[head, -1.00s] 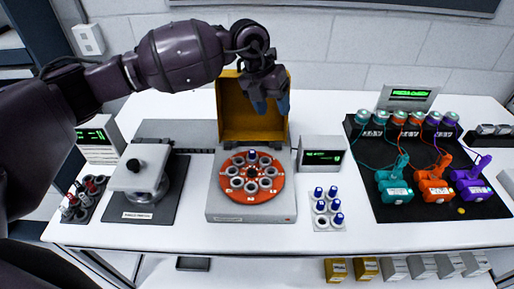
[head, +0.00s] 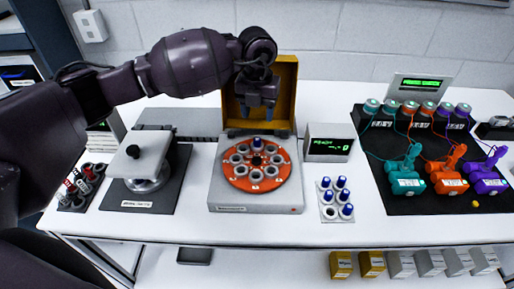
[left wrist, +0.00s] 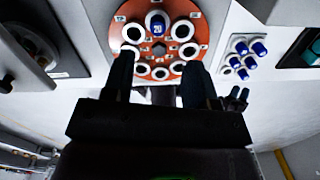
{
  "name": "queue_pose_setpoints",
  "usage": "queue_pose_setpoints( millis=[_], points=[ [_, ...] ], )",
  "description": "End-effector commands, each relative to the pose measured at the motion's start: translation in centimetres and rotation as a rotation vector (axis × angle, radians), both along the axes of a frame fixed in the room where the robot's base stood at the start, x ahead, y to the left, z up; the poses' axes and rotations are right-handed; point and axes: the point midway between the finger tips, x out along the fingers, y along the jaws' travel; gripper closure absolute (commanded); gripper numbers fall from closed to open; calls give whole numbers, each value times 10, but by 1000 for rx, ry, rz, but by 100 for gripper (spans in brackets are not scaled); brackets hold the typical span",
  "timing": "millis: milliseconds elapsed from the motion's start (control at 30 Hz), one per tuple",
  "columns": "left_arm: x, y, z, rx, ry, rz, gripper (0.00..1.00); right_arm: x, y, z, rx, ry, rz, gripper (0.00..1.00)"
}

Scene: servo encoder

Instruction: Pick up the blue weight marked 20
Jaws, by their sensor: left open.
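The blue weight marked 20 (left wrist: 157,25) stands upright in a socket of the orange round plate (left wrist: 127,45) in the left wrist view. In the head view the blue weight (head: 257,142) is at the back of the orange plate (head: 236,178), and its mark cannot be read. My left gripper (head: 257,110) is open and empty, pointing down above and behind the weight, in front of the yellow lid. In the left wrist view its fingers (left wrist: 158,75) are apart, with the weight beyond them. Small dark prongs (left wrist: 236,97), perhaps my right gripper, show there; their state is unclear.
The raised yellow lid (head: 288,85) stands behind the plate. A tray (head: 330,217) with several blue-topped pieces and a display box (head: 328,145) are to the right. A balance-like device (head: 145,165) is to the left. The table front is clear.

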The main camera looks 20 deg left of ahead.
Motion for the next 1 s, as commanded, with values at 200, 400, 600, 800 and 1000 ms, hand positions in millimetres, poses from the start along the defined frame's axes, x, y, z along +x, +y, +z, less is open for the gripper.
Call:
queue_pose_setpoints(
  millis=[200,400,600,800,1000],
  points=[
    [-8,2,-46,9,47,0,47,-5,1,-21,5,13,-3,57],
    [-7,2,-52,9,39,0,47,-3,2,-27,7,14,-3,57],
    [-6,2,-79,8,39,-1,47,-14,0,-52,2,46,-4,57],
    [-6,2,-91,8,34,-1,47,-19,-1,-65,1,65,-5,57],
    [-6,2,-88,7,31,-1,47,-18,-1,-62,0,61,-5,57]
  ],
)
